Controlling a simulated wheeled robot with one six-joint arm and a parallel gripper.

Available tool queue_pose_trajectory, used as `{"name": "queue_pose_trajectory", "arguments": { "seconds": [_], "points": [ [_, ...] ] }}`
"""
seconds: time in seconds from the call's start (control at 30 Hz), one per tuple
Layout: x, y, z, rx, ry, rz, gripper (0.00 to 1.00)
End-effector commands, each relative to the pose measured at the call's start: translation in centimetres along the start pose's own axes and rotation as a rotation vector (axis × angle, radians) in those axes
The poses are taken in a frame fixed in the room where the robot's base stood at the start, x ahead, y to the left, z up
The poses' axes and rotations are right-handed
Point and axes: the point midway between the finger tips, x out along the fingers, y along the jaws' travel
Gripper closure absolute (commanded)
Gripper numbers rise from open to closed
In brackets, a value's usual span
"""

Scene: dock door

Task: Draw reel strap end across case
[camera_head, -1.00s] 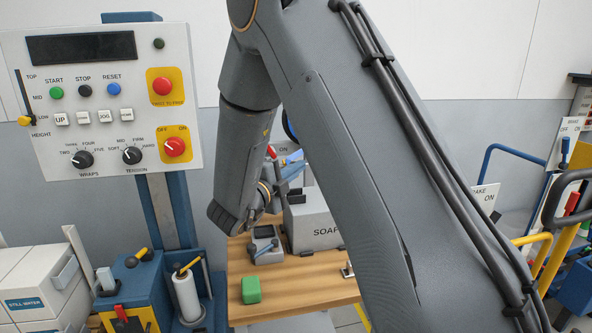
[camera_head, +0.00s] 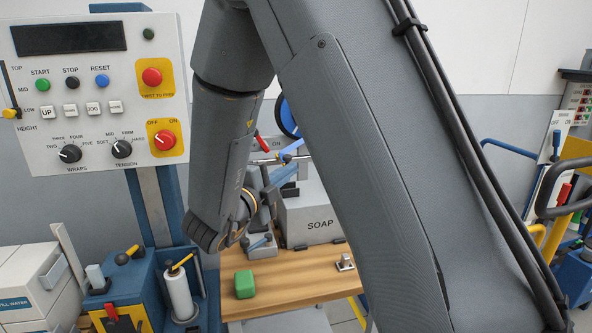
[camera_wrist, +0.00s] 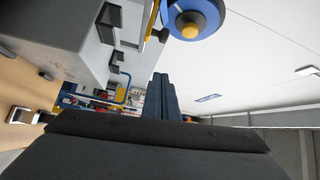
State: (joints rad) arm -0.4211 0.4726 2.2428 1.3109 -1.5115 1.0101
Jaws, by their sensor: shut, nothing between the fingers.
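The grey case (camera_head: 312,216), marked SOAP, stands on the wooden bench (camera_head: 300,270); my arm hides part of it. It also shows at upper left in the wrist view (camera_wrist: 65,38). The blue reel (camera_head: 287,121) is above and behind the case, partly covered by my arm. The wrist view shows it at the top with a yellow hub (camera_wrist: 194,20). My gripper (camera_wrist: 163,78) is shut and empty, with the case to its left and the reel above it in that view. I cannot make out the strap end for certain.
A small grey device (camera_head: 261,247) and a green block (camera_head: 245,284) sit on the bench left of the case. A control panel (camera_head: 95,85) stands at left above a blue machine (camera_head: 130,285). A trolley handle (camera_head: 565,185) is at right.

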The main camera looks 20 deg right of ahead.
Motion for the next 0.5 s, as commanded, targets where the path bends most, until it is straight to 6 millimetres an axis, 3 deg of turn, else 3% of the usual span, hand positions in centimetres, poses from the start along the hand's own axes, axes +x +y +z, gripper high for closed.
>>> {"name": "queue_pose_trajectory", "arguments": {
  "seconds": [0.2, 0.5],
  "points": [
    [-1.8, 0.0, 0.0, 0.0, -0.001, 0.0, 1.0],
    [-2.0, 0.0, 0.0, -0.001, 0.0, 0.0, 1.0]
  ]
}}
